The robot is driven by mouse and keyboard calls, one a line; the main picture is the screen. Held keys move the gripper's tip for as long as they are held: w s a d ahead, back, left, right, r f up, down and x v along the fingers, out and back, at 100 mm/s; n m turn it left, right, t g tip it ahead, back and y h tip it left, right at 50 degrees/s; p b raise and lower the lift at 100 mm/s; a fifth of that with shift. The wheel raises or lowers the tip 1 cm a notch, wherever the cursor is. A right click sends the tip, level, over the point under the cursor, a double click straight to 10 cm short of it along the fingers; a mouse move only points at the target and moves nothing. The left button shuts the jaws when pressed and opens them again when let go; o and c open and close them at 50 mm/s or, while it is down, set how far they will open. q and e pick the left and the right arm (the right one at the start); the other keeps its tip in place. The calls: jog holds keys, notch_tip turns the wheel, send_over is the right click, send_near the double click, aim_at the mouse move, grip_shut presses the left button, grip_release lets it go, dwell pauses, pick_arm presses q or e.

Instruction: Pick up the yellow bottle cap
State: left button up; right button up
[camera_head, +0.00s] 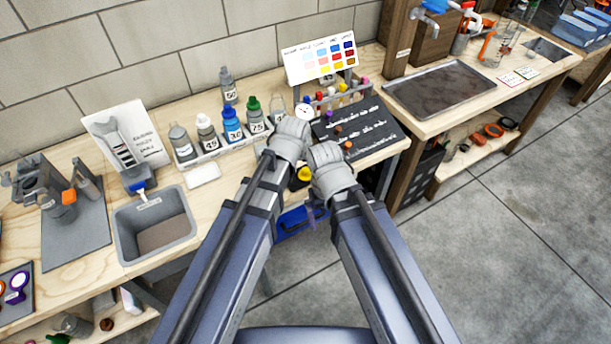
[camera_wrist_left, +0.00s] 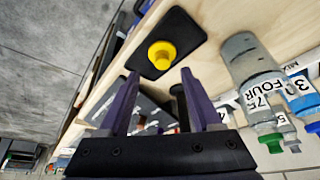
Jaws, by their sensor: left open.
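The yellow bottle cap (camera_wrist_left: 161,54) stands on a small black pad (camera_wrist_left: 186,33) on the wooden bench in the left wrist view. In the head view the yellow cap (camera_head: 304,174) shows in the gap between my two arms, partly hidden by them. My left gripper (camera_wrist_left: 158,83) has purple fingers spread apart with nothing between them. Its fingertips point toward the cap and are apart from it. In the head view my arms hide most of the grippers, and I cannot make out my right gripper's fingers.
Labelled bottles stand in a white rack (camera_head: 228,147) left of my arms, near the cap. A black board (camera_head: 365,128) lies to the right. A grey bin (camera_head: 153,225) is set at the bench's left. In the wrist view a grey bottle (camera_wrist_left: 243,58) is close on the right.

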aim_at(305, 170)
pick_arm(q)
jog(key=shift+b+x, duration=2.4)
jog(key=shift+x, duration=0.45)
jog(key=shift+a+r, duration=0.1)
jog(key=shift+a, duration=0.15)
jog(key=shift+c, duration=0.2)
grip_shut()
